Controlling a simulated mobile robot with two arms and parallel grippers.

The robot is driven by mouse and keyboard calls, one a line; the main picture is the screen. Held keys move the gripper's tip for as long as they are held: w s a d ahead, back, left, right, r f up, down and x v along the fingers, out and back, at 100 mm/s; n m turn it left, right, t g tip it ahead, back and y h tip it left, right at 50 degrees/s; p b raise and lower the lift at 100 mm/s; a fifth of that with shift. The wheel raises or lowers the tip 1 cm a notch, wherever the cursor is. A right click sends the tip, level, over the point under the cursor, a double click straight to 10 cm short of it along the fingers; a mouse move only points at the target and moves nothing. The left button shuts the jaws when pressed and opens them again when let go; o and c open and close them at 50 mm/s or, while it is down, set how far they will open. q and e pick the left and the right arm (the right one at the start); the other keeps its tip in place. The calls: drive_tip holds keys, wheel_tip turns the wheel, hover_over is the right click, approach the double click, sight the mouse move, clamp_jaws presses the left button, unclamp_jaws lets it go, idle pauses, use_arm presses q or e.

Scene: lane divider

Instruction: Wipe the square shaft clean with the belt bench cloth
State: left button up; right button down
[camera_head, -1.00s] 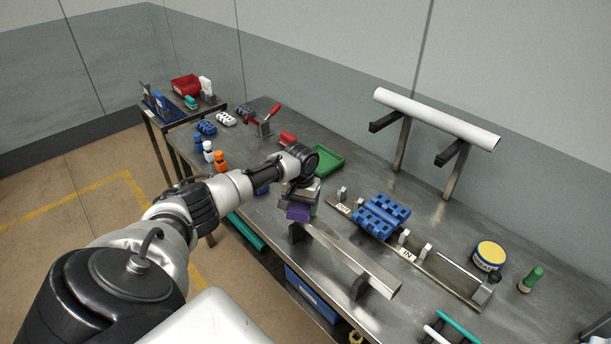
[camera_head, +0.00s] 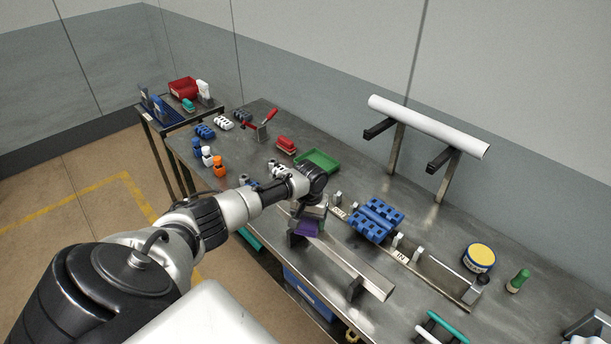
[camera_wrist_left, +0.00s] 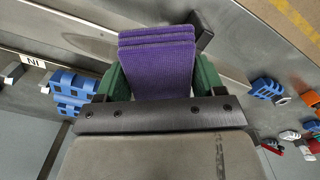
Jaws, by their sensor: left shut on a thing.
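My left gripper (camera_head: 310,220) is shut on the folded purple cloth (camera_head: 306,229), near the left end of the square shaft (camera_head: 352,265). The shaft is a long grey metal bar lying on dark supports along the bench's front edge. In the left wrist view the ribbed purple cloth (camera_wrist_left: 157,60) sits between the green fingers, in front of the shaft (camera_wrist_left: 50,25). A darker patch shows on the metal left of the cloth; I cannot tell if it is dirt or shadow. Whether the cloth touches the shaft is unclear. My right gripper is not in view.
Behind the shaft, blue blocks (camera_head: 376,219) stand on a rail with labels. A green tray (camera_head: 318,161) lies behind my gripper. A white tube (camera_head: 430,126) rests on a raised rack. A yellow-topped tin (camera_head: 479,258) and a green-topped bottle (camera_head: 518,281) stand at the right.

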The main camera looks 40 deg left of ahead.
sight(335, 246)
use_arm(q)
drive_tip(key=shift+s+d+r+p, duration=0.15)
drive_tip(key=shift+d+p, duration=0.2)
drive_tip(key=shift+d, duration=0.25)
drive_tip(key=shift+d+f, duration=0.2)
drive_tip(key=shift+d, duration=1.15)
drive_tip(key=shift+s+d, duration=0.15)
drive_tip(key=shift+d, duration=0.95)
drive_tip(key=shift+s+d, duration=0.1)
drive_tip(key=shift+d, duration=0.95)
drive_tip(key=shift+d+r, duration=0.1)
drive_tip(key=shift+d, duration=0.85)
drive_tip(key=shift+r, duration=3)
